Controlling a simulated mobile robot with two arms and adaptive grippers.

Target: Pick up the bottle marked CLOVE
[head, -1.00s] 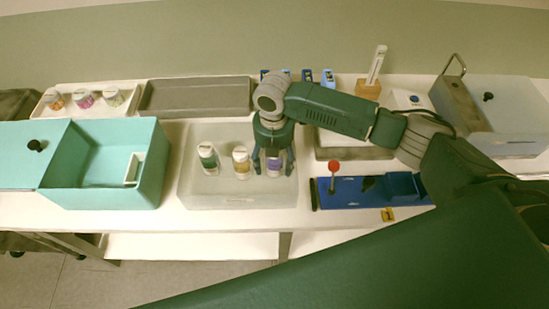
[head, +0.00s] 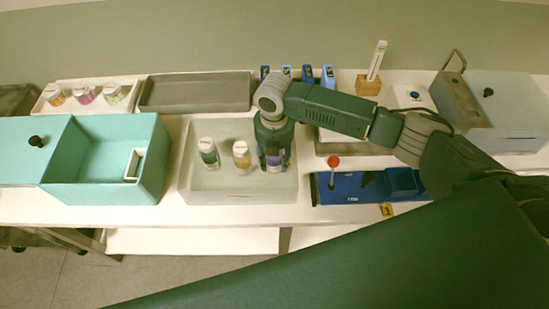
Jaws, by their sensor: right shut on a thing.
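Three white-capped bottles stand in a row in the pale translucent tray (head: 237,196): a green one (head: 208,155), a yellow one (head: 241,160) and a purple one (head: 275,165). Their labels are too small to read, so I cannot tell which is marked CLOVE. My right gripper (head: 274,155) points down over the purple bottle at the right of the row and is shut on it. The fingers and wrist hide the bottle's upper part. The bottle looks upright and low in the tray. My left gripper is not in view.
A teal open box (head: 105,190) stands left of the tray. A blue holder (head: 350,190) with a red-topped pin stands to the right. A grey tray (head: 195,94) and three jars on a white tray (head: 75,105) are behind. The yellow bottle stands close beside my gripper.

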